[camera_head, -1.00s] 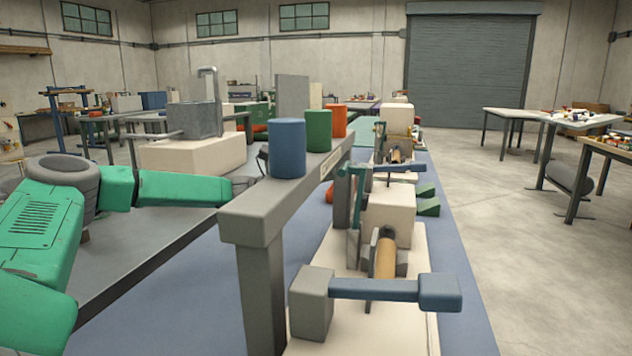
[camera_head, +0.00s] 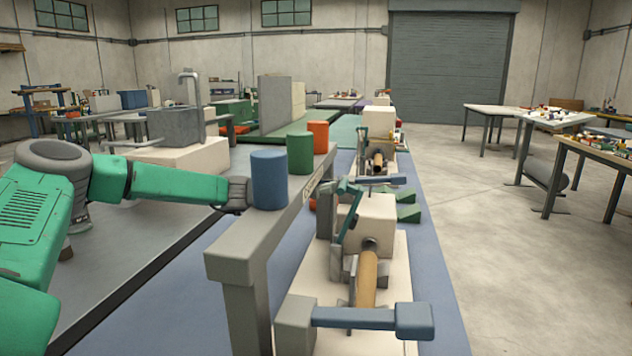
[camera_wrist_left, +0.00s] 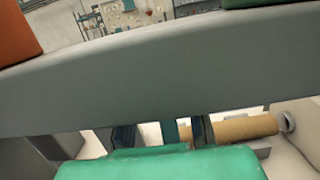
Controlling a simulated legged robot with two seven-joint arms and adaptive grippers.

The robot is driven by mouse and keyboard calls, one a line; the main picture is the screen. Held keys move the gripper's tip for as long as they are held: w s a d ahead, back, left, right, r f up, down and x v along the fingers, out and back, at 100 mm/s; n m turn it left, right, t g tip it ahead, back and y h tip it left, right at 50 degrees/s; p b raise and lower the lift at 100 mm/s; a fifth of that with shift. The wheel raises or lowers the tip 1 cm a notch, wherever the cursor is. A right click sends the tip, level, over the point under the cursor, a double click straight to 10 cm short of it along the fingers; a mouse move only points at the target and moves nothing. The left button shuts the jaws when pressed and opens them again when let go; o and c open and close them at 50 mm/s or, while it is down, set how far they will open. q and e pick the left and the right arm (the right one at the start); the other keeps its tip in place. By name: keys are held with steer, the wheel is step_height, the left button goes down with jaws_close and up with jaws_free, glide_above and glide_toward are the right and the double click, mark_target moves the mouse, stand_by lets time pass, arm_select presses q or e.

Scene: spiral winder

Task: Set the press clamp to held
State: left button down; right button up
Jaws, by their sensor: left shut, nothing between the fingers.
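The near winder station has a cream block (camera_head: 370,220), a tan roll (camera_head: 367,280) and a teal clamp linkage (camera_head: 350,215), which leans to one side. A similar station (camera_head: 378,150) stands farther back, its teal post more upright. My left arm reaches in from the left; the dark wrist end of my left gripper (camera_head: 237,193) is beside the blue cylinder, and the fingers are hidden behind the cylinder and beam. In the left wrist view the tan roll (camera_wrist_left: 240,128) and teal strips (camera_wrist_left: 170,130) show below the beam. My left gripper is shut and empty. My right gripper is not in view.
A grey beam (camera_head: 235,262) with blue (camera_head: 269,180), green (camera_head: 300,153) and orange (camera_head: 318,137) cylinders stands between my left arm and the near station. A blue crank bar (camera_head: 365,318) lies across the front.

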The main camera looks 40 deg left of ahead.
arm_select(q)
steer(key=v, duration=1.1)
steer(key=shift+s+a+f, duration=0.1)
steer(key=shift+s+f, duration=0.05)
stand_by(0.3)
